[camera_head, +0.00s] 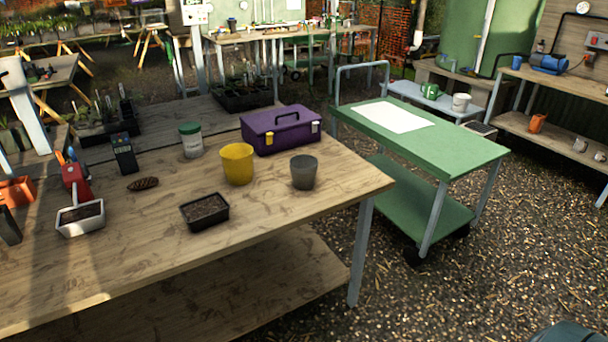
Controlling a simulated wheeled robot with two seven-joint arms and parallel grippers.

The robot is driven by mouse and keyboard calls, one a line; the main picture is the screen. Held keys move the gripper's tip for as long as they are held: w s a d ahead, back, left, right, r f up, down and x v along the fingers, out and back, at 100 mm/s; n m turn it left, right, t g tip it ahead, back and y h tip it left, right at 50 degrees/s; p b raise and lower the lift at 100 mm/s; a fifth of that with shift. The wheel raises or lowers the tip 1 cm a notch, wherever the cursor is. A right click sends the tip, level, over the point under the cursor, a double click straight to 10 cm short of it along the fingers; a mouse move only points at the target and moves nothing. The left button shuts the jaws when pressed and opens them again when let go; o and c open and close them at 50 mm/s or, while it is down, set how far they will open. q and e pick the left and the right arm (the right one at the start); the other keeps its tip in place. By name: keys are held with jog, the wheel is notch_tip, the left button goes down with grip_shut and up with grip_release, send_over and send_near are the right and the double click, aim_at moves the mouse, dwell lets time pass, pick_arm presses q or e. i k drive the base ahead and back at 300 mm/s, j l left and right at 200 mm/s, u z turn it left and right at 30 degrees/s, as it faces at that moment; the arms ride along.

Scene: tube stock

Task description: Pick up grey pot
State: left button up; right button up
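The grey pot (304,174) stands upright on the wooden table (290,222), close to its right end. A yellow pot (237,165) stands to its left, with a gap between them. A purple toolbox (281,132) with a black handle is just behind the grey pot. Nothing holds the grey pot, and no gripper is near it. Neither of my grippers can be made out in the head view.
A black tray of soil (204,212) lies in front of the yellow pot. A white tub with a green lid (191,140) stands behind. Right of the table is a green cart (445,145) with a white sheet.

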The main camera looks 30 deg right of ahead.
aim_at(303, 167)
jog(key=l+z, duration=0.1)
jog(key=l, duration=0.4)
jog(key=i+l, duration=0.1)
jog(key=l, duration=0.45)
jog(key=l+z, duration=0.15)
jog(key=l, duration=0.35)
jog(key=i+l, duration=0.15)
jog(key=l, duration=0.35)
jog(key=l+z, duration=0.15)
jog(key=l, duration=0.35)
jog(key=i+l, duration=0.2)
jog(key=l, duration=0.3)
jog(key=k+z, duration=0.05)
